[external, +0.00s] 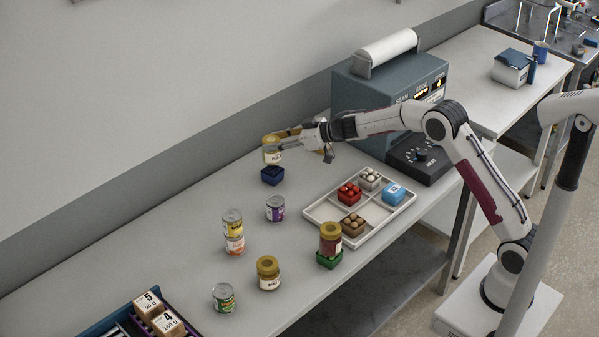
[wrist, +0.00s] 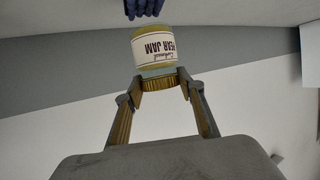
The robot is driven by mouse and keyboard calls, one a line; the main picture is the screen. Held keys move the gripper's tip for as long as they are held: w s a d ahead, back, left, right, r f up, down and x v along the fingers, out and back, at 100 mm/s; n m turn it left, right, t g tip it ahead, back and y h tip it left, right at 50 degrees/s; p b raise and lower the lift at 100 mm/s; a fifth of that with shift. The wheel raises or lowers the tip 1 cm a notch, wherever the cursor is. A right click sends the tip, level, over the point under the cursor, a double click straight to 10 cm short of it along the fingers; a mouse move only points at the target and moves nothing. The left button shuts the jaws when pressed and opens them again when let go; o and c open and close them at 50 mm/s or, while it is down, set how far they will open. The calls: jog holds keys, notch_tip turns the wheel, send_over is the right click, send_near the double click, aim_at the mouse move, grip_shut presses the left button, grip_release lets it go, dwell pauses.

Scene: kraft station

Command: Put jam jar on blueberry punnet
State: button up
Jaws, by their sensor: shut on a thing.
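The jam jar (external: 272,154), with a gold lid and a pale label, is held upright in the external view at the back of the table. In the wrist view the jar (wrist: 154,50) appears upside down, and its label reads "PEAR JAM". My gripper (external: 286,141) is shut on the jar near its lid end; its fingers also show in the wrist view (wrist: 160,82). The dark blue blueberry punnet (external: 272,176) stands directly below the jar. It shows at the top edge of the wrist view (wrist: 144,8), with a narrow gap between it and the jar.
A divided white tray (external: 316,213) holds several small punnets and a blue box. A purple can (external: 275,209), stacked cans (external: 233,232), a gold-lidded jar (external: 268,273), a green can (external: 223,298) and a jar on a green punnet (external: 329,260) stand nearby. A machine (external: 370,95) is behind my arm.

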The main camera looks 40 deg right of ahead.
jog(key=shift+f, duration=1.45)
jog(key=shift+f, duration=0.1)
jog(key=o, duration=1.4)
jog(key=shift+f, duration=0.1)
jog(key=shift+r, duration=0.2)
jog(key=shift+s+d+r, duration=0.1)
jog(key=shift+s, duration=0.15)
jog(key=v, duration=1.1)
jog(key=shift+s, duration=0.2)
jog(key=shift+d+r, duration=0.15)
jog(key=shift+r, duration=0.1)
